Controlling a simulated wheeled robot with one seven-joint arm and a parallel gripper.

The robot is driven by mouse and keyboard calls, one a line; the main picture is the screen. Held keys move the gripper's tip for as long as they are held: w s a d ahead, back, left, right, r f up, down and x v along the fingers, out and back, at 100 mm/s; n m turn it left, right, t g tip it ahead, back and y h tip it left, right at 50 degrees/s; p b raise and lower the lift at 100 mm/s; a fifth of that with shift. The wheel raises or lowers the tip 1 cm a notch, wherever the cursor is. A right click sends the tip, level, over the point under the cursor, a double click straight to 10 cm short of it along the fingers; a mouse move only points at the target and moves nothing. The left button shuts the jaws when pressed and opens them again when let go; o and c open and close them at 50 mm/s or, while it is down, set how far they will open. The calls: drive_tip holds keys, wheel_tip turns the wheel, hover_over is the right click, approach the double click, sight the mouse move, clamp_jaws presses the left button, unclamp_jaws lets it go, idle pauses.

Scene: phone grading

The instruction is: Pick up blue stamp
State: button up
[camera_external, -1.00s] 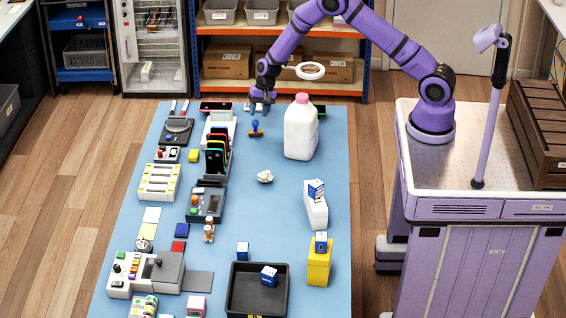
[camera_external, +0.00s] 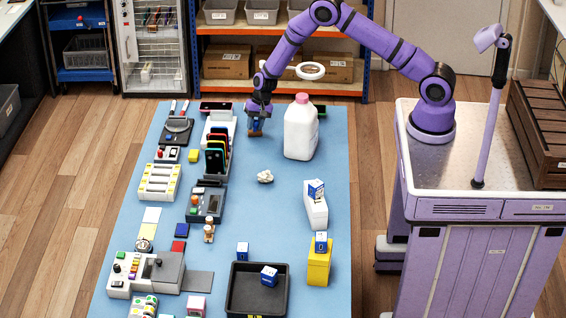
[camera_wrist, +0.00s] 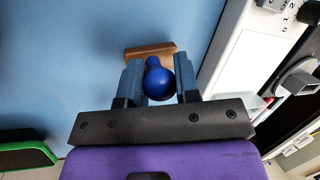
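The blue stamp (camera_wrist: 158,80) has a round blue knob and a brown base, seen from above in the wrist view. My gripper (camera_wrist: 160,82) is around the knob, one finger on each side. A narrow gap shows at the left finger; contact at the right finger is hard to judge.
A white jug (camera_external: 300,132) with a pink cap stands just right of my gripper. A rack of phones (camera_external: 217,150) stands to the left. Crumpled paper (camera_external: 265,176) lies nearer on the blue table (camera_external: 263,212). A black tray (camera_external: 258,303) is at the near end.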

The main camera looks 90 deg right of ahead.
idle(0.3)
wheel_tip(320, 180, up, 10)
idle(0.5)
